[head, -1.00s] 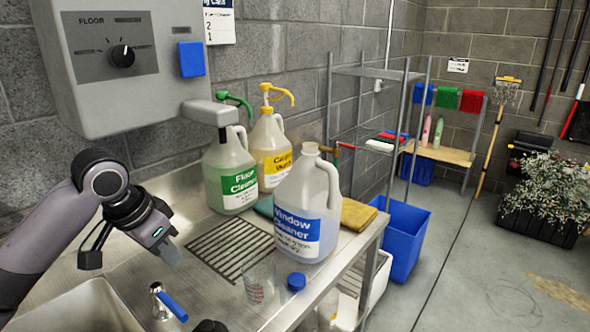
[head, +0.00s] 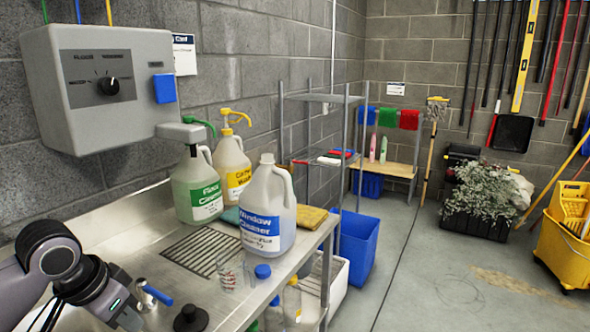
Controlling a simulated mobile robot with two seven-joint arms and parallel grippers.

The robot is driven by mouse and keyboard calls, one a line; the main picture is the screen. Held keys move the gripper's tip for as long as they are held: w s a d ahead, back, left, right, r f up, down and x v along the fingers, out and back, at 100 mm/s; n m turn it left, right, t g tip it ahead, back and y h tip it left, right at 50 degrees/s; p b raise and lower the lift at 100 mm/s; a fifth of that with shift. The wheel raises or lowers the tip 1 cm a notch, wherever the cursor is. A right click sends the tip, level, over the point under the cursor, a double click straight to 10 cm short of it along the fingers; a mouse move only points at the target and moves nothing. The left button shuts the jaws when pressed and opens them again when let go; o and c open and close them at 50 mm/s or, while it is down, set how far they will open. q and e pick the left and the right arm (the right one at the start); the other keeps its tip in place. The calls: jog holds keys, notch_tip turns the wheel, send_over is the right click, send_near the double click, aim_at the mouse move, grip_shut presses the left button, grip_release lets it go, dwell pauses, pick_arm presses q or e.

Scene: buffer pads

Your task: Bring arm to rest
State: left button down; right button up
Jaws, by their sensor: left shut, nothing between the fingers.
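My left arm comes in from the lower left, and its gripper (head: 130,318) is low over the steel sink counter (head: 150,245), beside the blue-handled tap (head: 155,292). The gripper is shut and empty, its tips close to the bottom edge of the picture. The right gripper is not in the head view. The arm is apart from the jugs: a window cleaner jug (head: 268,212), a floor cleaner jug (head: 197,187) and a yellow-labelled jug (head: 233,170) stand upright at the counter's far side.
A clear measuring cup (head: 230,272) and a blue cap (head: 262,271) sit near the counter's front edge. A wall dispenser (head: 100,85) hangs above. A blue bin (head: 356,245) and a yellow mop bucket (head: 566,245) stand on the floor. The floor at centre right is open.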

pick_arm(q)
jog(key=s+d+f, duration=0.7)
jog(key=s+f, duration=0.2)
jog(key=f, duration=0.4)
jog(key=s+a+f+n+y, duration=0.1)
jog(key=s+f+n, duration=0.1)
jog(key=s, duration=0.5)
jog(key=s+a+f+n, duration=0.1)
jog(key=s+a+f, duration=0.1)
jog(key=s, duration=0.5)
jog(key=w+d+f+t+h, duration=0.1)
jog(key=w+d+f+t, duration=0.2)
jog(key=w+f+t, duration=0.2)
notch_tip(320, 180, down, 4)
jog(key=shift+w+f+t+h, duration=0.2)
jog(key=shift+w+t+h, duration=0.15)
jog(key=shift+t, duration=0.65)
